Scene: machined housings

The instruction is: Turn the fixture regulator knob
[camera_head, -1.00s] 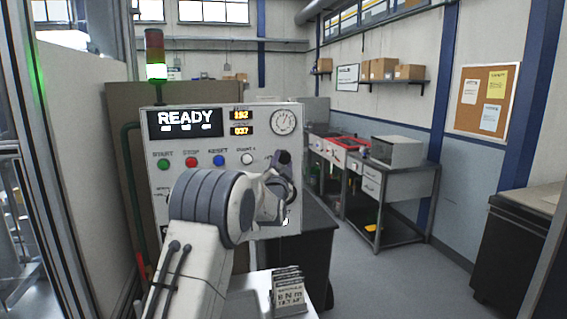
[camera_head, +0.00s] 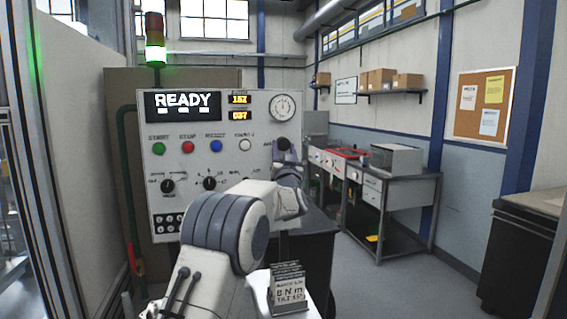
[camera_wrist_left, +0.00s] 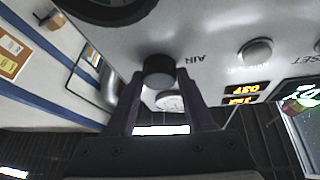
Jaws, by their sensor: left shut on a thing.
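The black regulator knob (camera_wrist_left: 158,70) sits on the grey panel beside the "AIR" lettering in the left wrist view. In the head view, the dark knob (camera_head: 284,144) shows at the panel's right edge, under the round gauge (camera_head: 285,107). My left gripper (camera_wrist_left: 160,76) has a finger on each side of the knob and is shut on it. In the head view, my left gripper (camera_head: 285,158) is partly hidden by its own wrist. The knob's pointer or marks cannot be made out. My right gripper is not in view.
The control panel (camera_head: 228,128) reads "READY" and carries coloured buttons and black selectors left of the knob. A small block with lettered plates (camera_head: 288,288) stands below my arm. A workbench (camera_head: 390,190) is at the right; the floor between is clear.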

